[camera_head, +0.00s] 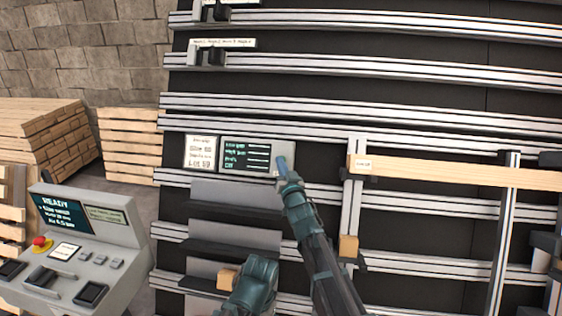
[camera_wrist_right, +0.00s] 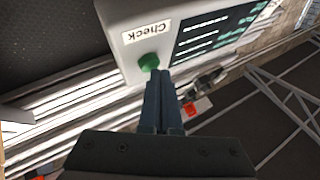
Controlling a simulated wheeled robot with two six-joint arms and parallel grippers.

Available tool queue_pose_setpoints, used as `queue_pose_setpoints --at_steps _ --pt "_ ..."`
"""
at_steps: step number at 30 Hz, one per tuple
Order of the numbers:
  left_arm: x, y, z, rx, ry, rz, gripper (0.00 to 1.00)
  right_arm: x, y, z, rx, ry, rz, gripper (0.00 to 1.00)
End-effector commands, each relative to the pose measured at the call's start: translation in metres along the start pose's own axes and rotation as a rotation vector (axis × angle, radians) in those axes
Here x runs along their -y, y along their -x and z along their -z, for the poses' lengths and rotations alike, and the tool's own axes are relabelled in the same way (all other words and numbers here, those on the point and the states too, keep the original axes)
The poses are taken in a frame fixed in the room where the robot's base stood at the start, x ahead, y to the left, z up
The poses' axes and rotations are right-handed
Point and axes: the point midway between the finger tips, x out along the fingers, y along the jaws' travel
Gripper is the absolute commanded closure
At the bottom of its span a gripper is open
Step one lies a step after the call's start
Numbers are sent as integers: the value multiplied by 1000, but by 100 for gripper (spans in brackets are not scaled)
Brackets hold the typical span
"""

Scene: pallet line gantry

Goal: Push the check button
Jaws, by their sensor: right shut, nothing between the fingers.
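The check panel (camera_head: 284,153) is a grey box with a dark display, mounted on the rack. In the right wrist view its corner (camera_wrist_right: 120,18) carries a "Check" label (camera_wrist_right: 142,30) and a round green check button (camera_wrist_right: 149,61). My right gripper (camera_head: 283,163) is shut and empty, its fingertips at the panel's right end. In the right wrist view the shut fingertips (camera_wrist_right: 158,73) are right by the button's edge; I cannot tell whether they touch it. The button is hidden in the head view. A teal part of mine shows at the bottom; its fingers cannot be made out.
A white label card (camera_head: 200,152) sits left of the panel. A wooden plank (camera_head: 455,172) spans the rails at right. A grey console (camera_head: 85,245) with a red knob (camera_head: 41,243) stands lower left. Wooden pallets (camera_head: 45,135) are behind it. Grey steps (camera_head: 235,195) project below the panel.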

Motion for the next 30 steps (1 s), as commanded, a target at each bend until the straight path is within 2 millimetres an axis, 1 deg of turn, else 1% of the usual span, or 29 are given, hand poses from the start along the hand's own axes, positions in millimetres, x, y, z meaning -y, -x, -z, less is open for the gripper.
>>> queue_pose_setpoints --at_steps 17,30 --pt "0 -1 0 0 0 0 7 -2 -2 -1 1 -1 -1 100" --pt "1 8 0 0 0 0 7 8 11 8 1 0 0 100"
